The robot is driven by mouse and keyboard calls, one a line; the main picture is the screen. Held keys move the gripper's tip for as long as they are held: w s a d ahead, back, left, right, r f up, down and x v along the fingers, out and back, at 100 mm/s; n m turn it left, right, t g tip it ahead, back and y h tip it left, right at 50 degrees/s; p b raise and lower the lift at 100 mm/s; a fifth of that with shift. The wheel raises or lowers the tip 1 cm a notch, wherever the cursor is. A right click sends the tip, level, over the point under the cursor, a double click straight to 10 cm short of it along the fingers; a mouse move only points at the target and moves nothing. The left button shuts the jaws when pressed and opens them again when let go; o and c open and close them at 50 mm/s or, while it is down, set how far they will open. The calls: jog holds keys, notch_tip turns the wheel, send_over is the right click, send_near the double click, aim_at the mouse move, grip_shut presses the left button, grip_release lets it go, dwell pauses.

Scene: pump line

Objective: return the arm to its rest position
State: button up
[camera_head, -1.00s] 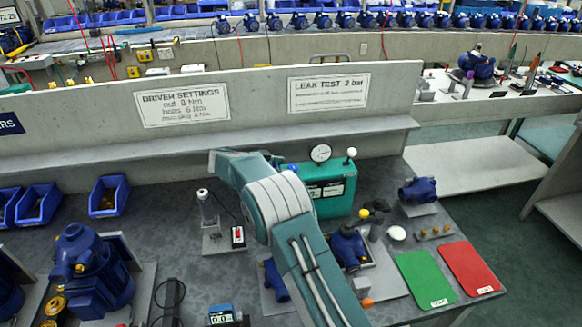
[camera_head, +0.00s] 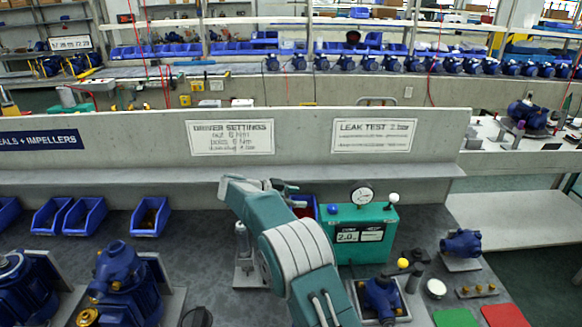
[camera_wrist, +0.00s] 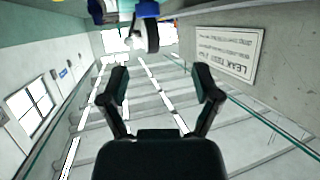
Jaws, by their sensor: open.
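My gripper (camera_wrist: 163,85) shows in the wrist view with its two dark fingers spread wide apart and nothing between them. In the head view my teal and white arm rises from the bottom and bends to the left over the bench, and its far end stands in front of the low wall. The gripper's fingers cannot be made out clearly there. The wrist view looks along the hall, with the wall and the leak test sign (camera_wrist: 226,54) at the right, its lettering upside down.
The teal leak tester (camera_head: 352,236) with a round gauge stands right of my arm. Blue pumps (camera_head: 120,275) stand at the left; a small pump (camera_head: 460,243) is at the right. Blue bins (camera_head: 84,216) line the wall. Green (camera_head: 457,318) and red (camera_head: 505,315) mats lie at the front right.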

jog(key=w+d+r+n+t+y, duration=0.2)
jog(key=r+t, duration=0.3)
jog(key=r, duration=0.4)
jog(key=w+d+r+n+t+y, duration=0.15)
jog(key=r+t, duration=0.25)
jog(key=r, duration=0.5)
jog(key=s+a+r+n+t+y, duration=0.1)
jog(key=s+r+n+t+y, duration=0.2)
jog(key=s+r+n+y, duration=0.7)
jog(key=s+d+f+g, duration=0.2)
jog(key=s+f, duration=0.4)
jog(key=s, duration=0.6)
jog(key=s+d+f+n+g, duration=0.1)
jog(key=s+d+f+g, duration=0.2)
jog(key=s, duration=0.9)
jog(key=s+d+f+g, duration=0.3)
jog(key=s+f+g, duration=0.2)
jog(key=s+f, duration=0.4)
jog(key=s, duration=0.4)
jog(key=shift+d, duration=0.15)
